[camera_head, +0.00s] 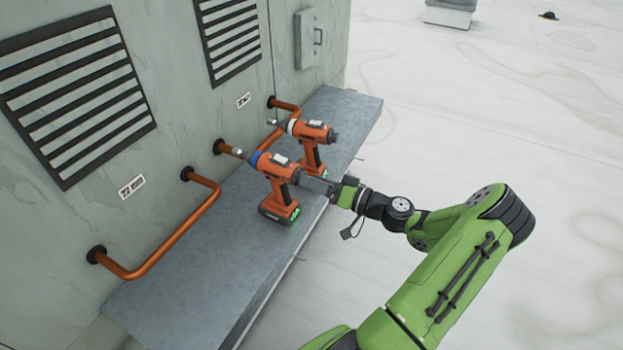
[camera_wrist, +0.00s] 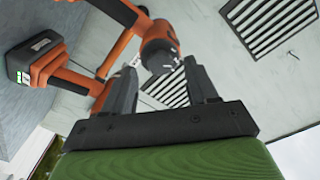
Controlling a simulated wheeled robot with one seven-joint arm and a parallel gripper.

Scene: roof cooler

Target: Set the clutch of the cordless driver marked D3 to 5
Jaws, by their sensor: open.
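Two orange cordless drivers stand upright on the grey ledge. The nearer one (camera_head: 275,170) has a blue collar (camera_head: 256,159); the farther one (camera_head: 312,135) has a pale collar (camera_head: 291,126). No D3 mark or clutch number is readable. My gripper (camera_head: 312,181) is at the ledge's right side, beside the nearer driver's handle and below the farther driver's body. In the wrist view my gripper (camera_wrist: 160,66) is open, with an orange driver head and grey ring (camera_wrist: 159,54) showing between and beyond the fingertips. I cannot tell whether they touch.
The grey ledge (camera_head: 190,270) runs along a cabinet wall with louvred vents (camera_head: 75,95). Orange pipes (camera_head: 185,240) stick out along the wall behind the drivers. The pale roof floor (camera_head: 500,130) at the right is mostly clear. The two drivers stand close together.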

